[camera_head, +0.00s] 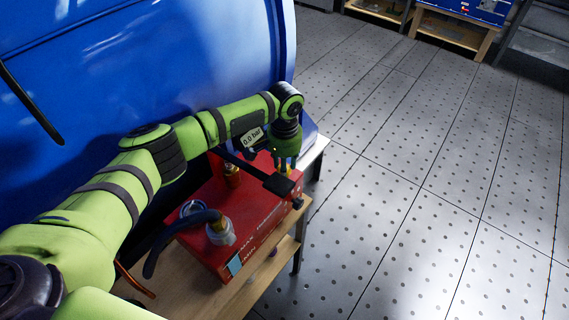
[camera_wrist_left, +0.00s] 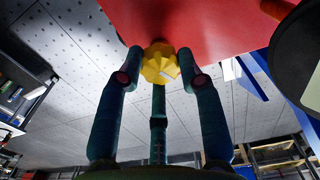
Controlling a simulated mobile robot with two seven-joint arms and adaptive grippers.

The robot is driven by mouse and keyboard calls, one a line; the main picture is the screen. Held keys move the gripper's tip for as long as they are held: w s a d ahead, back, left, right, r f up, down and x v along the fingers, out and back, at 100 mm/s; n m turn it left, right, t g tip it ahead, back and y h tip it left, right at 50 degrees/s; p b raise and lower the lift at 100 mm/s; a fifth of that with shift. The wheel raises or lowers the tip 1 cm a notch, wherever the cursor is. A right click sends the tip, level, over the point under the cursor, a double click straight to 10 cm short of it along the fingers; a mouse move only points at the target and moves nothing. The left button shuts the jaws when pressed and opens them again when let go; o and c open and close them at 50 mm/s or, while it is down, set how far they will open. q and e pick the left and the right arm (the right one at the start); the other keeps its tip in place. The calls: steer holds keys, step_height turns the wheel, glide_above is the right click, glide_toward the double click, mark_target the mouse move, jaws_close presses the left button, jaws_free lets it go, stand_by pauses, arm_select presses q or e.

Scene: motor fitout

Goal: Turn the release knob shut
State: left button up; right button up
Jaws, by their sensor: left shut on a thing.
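The release knob is yellow and faceted, and it shows in the left wrist view (camera_wrist_left: 160,63) against the red unit. My left gripper (camera_head: 284,163) reaches down over the far end of the red unit (camera_head: 205,200). In the left wrist view its fingers (camera_wrist_left: 158,72) are closed around the knob, with fingertips against its sides. The knob is hidden by my gripper in the head view. A display by the wrist (camera_head: 252,137) reads 0.0 bar. My right gripper is not in view.
The red unit stands on a wooden bench (camera_head: 262,290). A dark hose (camera_head: 172,238) with a pale fitting (camera_head: 220,232) and a brass fitting (camera_head: 232,176) rise from its top. A large blue body (camera_head: 130,60) stands close behind my arm. The perforated floor (camera_head: 400,200) at right is clear.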

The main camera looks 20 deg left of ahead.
arm_select(q)
steer(key=shift+w+r, duration=0.1)
steer(key=shift+r, duration=0.05)
steer(key=shift+m+p, duration=0.45)
steer(key=shift+m, duration=0.75)
steer(key=m+p, duration=0.1)
steer(key=m, duration=0.2)
steer(key=shift+d+r+m, duration=0.1)
steer(key=shift+m, duration=0.2)
steer(key=m, duration=0.3)
steer(key=shift+d+m+p, duration=0.1)
steer(key=shift+m+p, duration=0.2)
steer(key=m, duration=0.3)
steer(key=shift+m, duration=0.3)
steer(key=m, duration=0.5)
steer(key=shift+d+m, duration=0.1)
steer(key=shift+m, duration=0.2)
steer(key=m, duration=0.4)
steer(key=shift+s+f+m, duration=0.2)
steer(key=shift+s+m, duration=0.05)
steer(key=shift+m, duration=0.05)
steer(key=shift+s+f+m, duration=0.1)
steer(key=shift+m, duration=0.3)
